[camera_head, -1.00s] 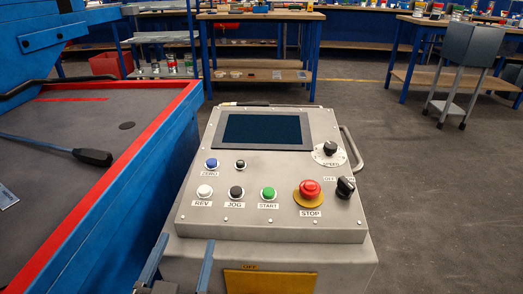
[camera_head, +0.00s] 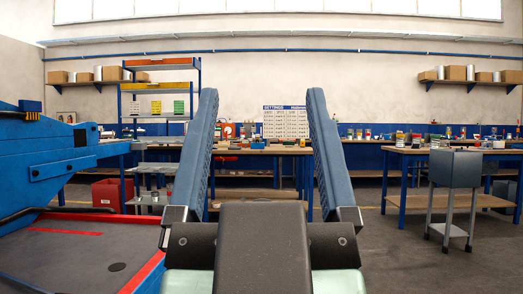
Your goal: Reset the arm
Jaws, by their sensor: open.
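My gripper (camera_head: 262,120) stands large in the middle of the view, its two long blue-grey fingers pointing up and forward. The fingers are wide apart and nothing is between them. The dark gripper body fills the bottom middle of the picture. The control panel with its buttons is not in view now.
A blue machine with a red-edged grey bed (camera_head: 60,256) is at the left. Workbenches (camera_head: 405,150) with cans and tools line the back. A grey stand on legs (camera_head: 454,170) is at the right. Open grey floor (camera_head: 400,245) lies at lower right.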

